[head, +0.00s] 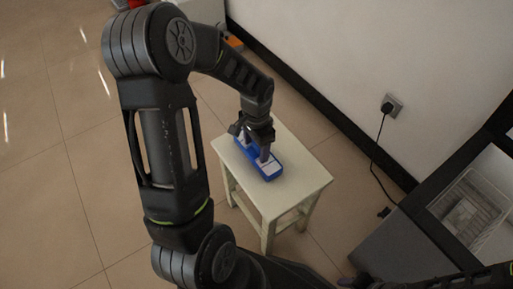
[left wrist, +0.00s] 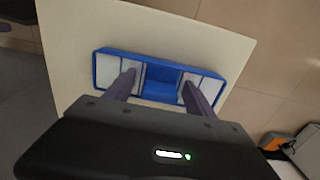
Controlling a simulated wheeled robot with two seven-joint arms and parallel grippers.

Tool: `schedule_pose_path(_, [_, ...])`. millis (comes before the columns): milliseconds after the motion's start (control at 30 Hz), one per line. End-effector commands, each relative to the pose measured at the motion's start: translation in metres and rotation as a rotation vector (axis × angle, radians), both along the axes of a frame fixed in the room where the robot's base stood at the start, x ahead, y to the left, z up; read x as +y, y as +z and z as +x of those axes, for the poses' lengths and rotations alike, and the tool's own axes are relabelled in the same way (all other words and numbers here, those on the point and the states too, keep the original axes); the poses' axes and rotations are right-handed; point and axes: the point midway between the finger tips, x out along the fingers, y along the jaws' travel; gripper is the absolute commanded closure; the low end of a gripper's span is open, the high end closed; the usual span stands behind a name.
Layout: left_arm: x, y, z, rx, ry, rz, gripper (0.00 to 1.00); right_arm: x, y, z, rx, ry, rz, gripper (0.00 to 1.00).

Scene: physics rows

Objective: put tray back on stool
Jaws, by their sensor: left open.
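A blue tray (head: 270,174) with white sections lies on the pale top of the stool (head: 295,187). In the left wrist view the tray (left wrist: 160,75) sits near the middle of the stool top (left wrist: 205,35), with an empty-looking blue middle section between white end sections. My left gripper (head: 256,152) is over the tray, pointing down. I cannot tell whether the fingertips touch the tray. My right gripper is not clearly in view.
The stool stands on a tiled floor (head: 50,190) near a white wall with a dark baseboard (head: 330,115). A socket with a cable (head: 388,107) is on the wall. A grey unit with a wire basket (head: 468,215) stands at the right. The floor at left is clear.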

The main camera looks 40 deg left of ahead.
Motion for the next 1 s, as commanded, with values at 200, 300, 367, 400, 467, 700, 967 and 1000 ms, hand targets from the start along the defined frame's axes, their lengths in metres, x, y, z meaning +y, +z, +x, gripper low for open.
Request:
schedule_pose_path(200, [0.0,0.035,0.001,-0.006,0.0,0.001,0.37,0.003,0.013,-0.003,0.005,0.007,0.005,0.64])
schedule_pose_path(300, [0.001,0.057,0.001,-0.006,0.001,0.001,0.37,0.005,0.02,-0.005,0.008,0.011,0.007,0.64])
schedule_pose_path(367, [0.0,0.07,0.001,-0.006,0.0,0.001,0.37,0.006,0.024,-0.006,0.01,0.014,0.009,0.64])
schedule_pose_path(400, [0.0,0.078,0.001,-0.006,0.0,0.001,0.37,0.006,0.026,-0.006,0.011,0.016,0.01,0.64])
schedule_pose_path(467, [0.0,0.09,0.002,-0.006,-0.001,0.001,0.37,0.007,0.03,-0.007,0.012,0.017,0.011,0.64])
schedule_pose_path(700, [0.0,0.117,0.001,-0.002,0.0,0.0,0.37,0.008,0.036,-0.009,0.014,0.02,0.012,0.64])
schedule_pose_path(967, [0.0,0.118,0.0,-0.001,0.0,0.0,0.37,0.008,0.035,-0.009,0.014,0.02,0.012,0.64])
schedule_pose_path(1000, [0.0,0.118,0.0,-0.001,0.0,0.0,0.37,0.008,0.035,-0.009,0.014,0.02,0.012,0.64])
